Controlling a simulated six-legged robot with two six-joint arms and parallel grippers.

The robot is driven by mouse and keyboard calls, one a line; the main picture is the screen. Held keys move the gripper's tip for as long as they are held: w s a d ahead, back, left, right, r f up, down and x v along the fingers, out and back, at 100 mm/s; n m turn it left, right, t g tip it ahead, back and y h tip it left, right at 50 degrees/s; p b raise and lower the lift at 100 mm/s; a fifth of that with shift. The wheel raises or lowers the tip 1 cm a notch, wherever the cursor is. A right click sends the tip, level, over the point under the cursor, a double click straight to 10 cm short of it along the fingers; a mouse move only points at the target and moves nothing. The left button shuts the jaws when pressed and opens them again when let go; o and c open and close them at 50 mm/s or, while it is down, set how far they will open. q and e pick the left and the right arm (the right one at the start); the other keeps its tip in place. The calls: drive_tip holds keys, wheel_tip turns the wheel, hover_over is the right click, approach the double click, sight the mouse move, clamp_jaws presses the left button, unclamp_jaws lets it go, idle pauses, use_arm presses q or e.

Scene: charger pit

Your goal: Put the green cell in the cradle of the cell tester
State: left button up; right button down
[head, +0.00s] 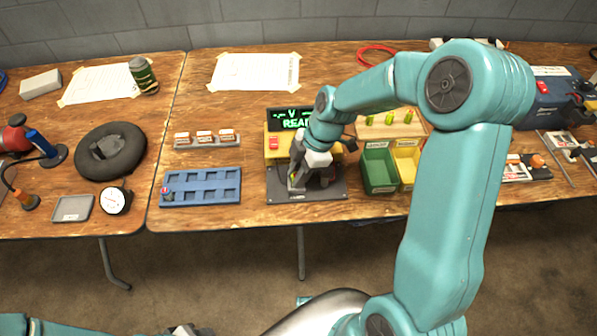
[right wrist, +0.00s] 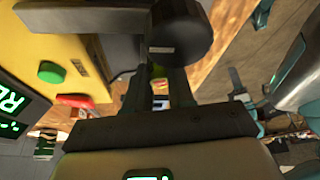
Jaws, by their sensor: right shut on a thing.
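The cell tester has a yellow body (head: 273,153), a dark screen with green letters (head: 290,117) and a black base plate (head: 335,189). My right gripper (head: 298,184) is low over that plate, in front of the yellow body, and covers the cradle area. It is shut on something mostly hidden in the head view. In the right wrist view, a small yellow-green patch, likely the green cell (right wrist: 157,71), shows between the fingers. I cannot tell whether it touches the cradle. A piece of my left gripper (head: 185,329) shows at the bottom edge, its fingers unseen.
Green (head: 379,170) and yellow (head: 406,163) bins stand right of the tester. A wooden block (head: 372,130) with several green cells is behind them. A blue tray (head: 201,187) lies left, with bare tabletop between. The tester's green button (right wrist: 51,72) is near the gripper.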

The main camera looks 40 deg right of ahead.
drive_tip(key=shift+f+b, duration=0.25)
drive_tip(key=shift+b, duration=0.2)
idle(0.6)
drive_tip(key=c, duration=0.9)
unclamp_jaws()
drive_tip(key=shift+r+p, duration=2.05)
drive_tip(key=shift+r, duration=1.5)
